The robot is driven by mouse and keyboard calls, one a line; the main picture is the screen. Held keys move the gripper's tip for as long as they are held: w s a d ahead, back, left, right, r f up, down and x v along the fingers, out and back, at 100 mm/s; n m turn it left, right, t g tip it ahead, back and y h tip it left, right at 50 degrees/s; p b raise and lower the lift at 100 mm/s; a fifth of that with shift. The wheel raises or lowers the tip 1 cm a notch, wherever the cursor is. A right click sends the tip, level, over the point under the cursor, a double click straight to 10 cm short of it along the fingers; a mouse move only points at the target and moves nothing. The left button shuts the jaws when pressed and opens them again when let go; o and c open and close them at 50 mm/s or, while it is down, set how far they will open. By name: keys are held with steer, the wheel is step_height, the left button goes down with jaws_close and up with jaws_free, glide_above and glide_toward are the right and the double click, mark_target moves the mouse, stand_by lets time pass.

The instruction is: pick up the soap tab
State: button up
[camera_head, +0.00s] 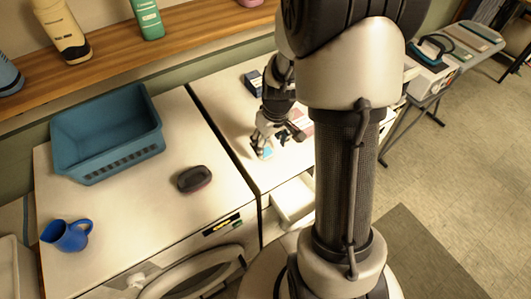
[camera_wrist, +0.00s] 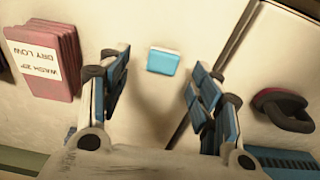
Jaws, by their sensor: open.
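The soap tab (camera_wrist: 164,60) is a small light-blue block with a white edge, lying on the pale top of a machine. In the wrist view it sits at the upper middle, ahead of and between my gripper's fingers. My gripper (camera_wrist: 157,88) is open, with one blue-padded finger on each side and nothing between the pads. In the head view my gripper (camera_head: 267,145) hangs low over the right-hand machine top, pointing down. A bit of light blue, likely the soap tab (camera_head: 266,154), shows at its fingertips, mostly hidden. I cannot tell the remaining height.
Pink labelled cards (camera_wrist: 45,60) stand left of the soap tab in the wrist view. A dark brush (camera_head: 194,179), blue basket (camera_head: 108,135) and blue jug (camera_head: 66,235) are on the left machine top. A dark box (camera_head: 253,82) stands behind my gripper. A seam separates the machines.

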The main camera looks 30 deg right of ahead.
mark_target(266, 151)
steer(key=f, duration=0.1)
steer(key=w+f, duration=0.1)
steer(key=f, duration=0.2)
steer(key=shift+w+a+f, duration=0.15)
steer(key=shift+a+f, duration=0.1)
steer(key=shift+f, duration=0.05)
steer(key=c, duration=1)
